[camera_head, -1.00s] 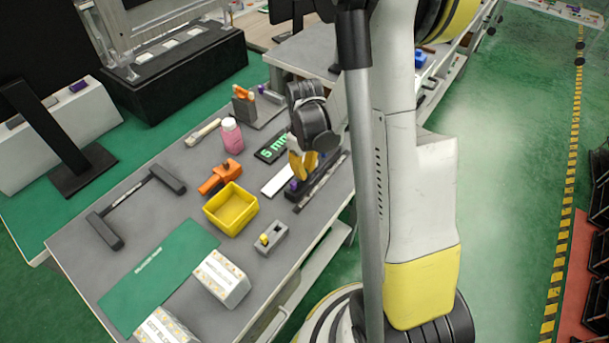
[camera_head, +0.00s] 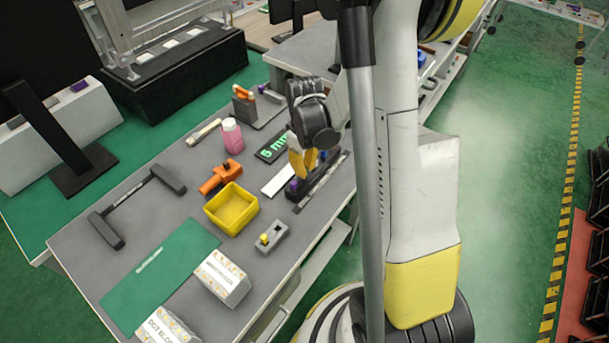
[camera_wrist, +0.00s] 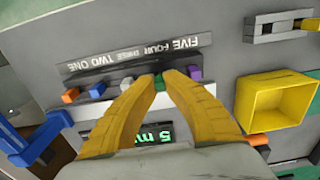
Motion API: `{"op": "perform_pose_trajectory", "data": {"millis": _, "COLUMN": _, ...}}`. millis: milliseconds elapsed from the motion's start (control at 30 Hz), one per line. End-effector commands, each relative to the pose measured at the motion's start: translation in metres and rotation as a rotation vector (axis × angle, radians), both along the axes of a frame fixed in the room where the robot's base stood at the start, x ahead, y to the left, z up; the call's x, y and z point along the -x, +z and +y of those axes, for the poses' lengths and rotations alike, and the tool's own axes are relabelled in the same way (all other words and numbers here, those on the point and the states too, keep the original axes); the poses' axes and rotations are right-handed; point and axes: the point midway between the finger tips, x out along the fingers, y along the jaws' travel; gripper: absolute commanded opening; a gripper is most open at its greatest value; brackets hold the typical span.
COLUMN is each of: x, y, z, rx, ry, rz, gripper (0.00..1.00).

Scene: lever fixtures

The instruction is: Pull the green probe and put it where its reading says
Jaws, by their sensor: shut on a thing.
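My gripper (camera_head: 302,163) has yellow fingers, and in the wrist view its tips (camera_wrist: 161,80) are shut on the green probe (camera_wrist: 159,84). Only a small part of the probe shows between the tips. It is at the edge of a dark strip (camera_wrist: 135,57) printed with number words. I cannot tell whether it is seated or raised. An orange piece (camera_wrist: 70,95), a blue piece (camera_wrist: 97,89) and a purple piece (camera_wrist: 195,72) stand along the same edge. A black display (camera_head: 272,149) reads "5 mm" in green; the fingers partly cover it in the wrist view (camera_wrist: 153,138).
A yellow bin (camera_head: 231,209) and a grey block with a yellow knob (camera_head: 271,238) stand near the strip. A green mat (camera_head: 160,275) and white boxes (camera_head: 222,278) are nearer the front.

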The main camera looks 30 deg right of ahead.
Motion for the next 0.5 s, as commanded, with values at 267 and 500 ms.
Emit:
{"op": "perform_pose_trajectory", "data": {"millis": 267, "x": 0.0, "y": 0.013, "z": 0.0, "rx": 0.0, "ry": 0.0, "rz": 0.0, "gripper": 0.0}}
{"op": "perform_pose_trajectory", "data": {"millis": 500, "x": 0.0, "y": 0.022, "z": 0.0, "rx": 0.0, "ry": 0.0, "rz": 0.0, "gripper": 0.0}}
